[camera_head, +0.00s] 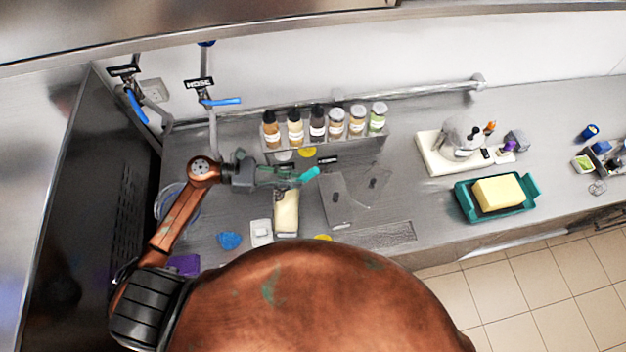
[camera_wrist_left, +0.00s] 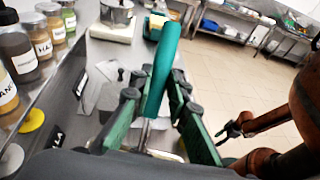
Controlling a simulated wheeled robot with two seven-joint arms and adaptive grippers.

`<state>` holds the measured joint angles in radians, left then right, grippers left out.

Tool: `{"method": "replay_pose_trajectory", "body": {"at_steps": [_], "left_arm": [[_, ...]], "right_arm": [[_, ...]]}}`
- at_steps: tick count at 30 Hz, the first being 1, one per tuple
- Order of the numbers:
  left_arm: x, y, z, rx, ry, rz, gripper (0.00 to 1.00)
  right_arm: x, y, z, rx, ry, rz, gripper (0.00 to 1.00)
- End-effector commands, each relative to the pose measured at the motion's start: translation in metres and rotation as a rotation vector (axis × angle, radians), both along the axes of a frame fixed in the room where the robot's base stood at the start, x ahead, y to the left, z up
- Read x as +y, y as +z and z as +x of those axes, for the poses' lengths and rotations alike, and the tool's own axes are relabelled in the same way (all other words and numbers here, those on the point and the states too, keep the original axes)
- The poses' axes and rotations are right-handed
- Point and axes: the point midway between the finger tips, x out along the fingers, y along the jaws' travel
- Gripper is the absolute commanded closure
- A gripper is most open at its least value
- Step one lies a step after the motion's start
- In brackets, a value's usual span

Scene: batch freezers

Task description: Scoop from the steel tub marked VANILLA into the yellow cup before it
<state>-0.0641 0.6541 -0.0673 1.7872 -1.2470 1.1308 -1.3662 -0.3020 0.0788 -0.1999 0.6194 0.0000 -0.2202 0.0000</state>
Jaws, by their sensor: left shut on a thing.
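My left gripper (camera_head: 291,178) is shut on a scoop's teal handle (camera_head: 311,173), above the counter. The handle rises between the fingers of the left gripper (camera_wrist_left: 152,110) in the left wrist view (camera_wrist_left: 162,65); the scoop's bowl is not clear. A steel tub with pale yellow contents (camera_head: 287,214) is below the gripper; steel tub lids or surfaces (camera_head: 347,203) lie to its right. Small black labels are too small to read fully. A yellow thing (camera_head: 323,237), perhaps the cup, shows at the front, mostly hidden by my body. My right gripper (camera_wrist_left: 231,131) appears far off; its jaws are unclear.
A row of topping jars (camera_head: 317,126) stands behind, with a yellow disc (camera_head: 308,152) before it. A blue item (camera_head: 229,240) and a white block (camera_head: 261,232) lie front left. A teal tray (camera_head: 466,205) with a yellow block sits right. Bare counter (camera_head: 420,190) lies between.

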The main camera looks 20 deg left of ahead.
Motion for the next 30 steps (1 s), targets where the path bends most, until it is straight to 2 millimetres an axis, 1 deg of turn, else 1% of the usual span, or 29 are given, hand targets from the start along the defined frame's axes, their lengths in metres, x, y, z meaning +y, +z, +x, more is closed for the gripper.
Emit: {"method": "replay_pose_trajectory", "body": {"at_steps": [1,4,11,30], "left_arm": [[-0.003,-0.004,0.002,0.001,-0.018,-0.002,1.00],[-0.005,-0.007,0.002,0.000,-0.035,-0.007,1.00],[-0.006,-0.017,0.003,-0.001,-0.039,-0.009,1.00],[-0.008,-0.060,0.003,-0.001,-0.040,-0.009,1.00]], "right_arm": [[0.000,-0.002,0.000,0.000,0.000,0.000,0.60],[0.000,-0.003,0.000,0.000,0.000,0.000,0.60],[-0.001,-0.006,0.001,-0.001,0.001,-0.001,0.60],[-0.001,-0.017,0.004,-0.004,0.002,-0.001,0.60]]}}
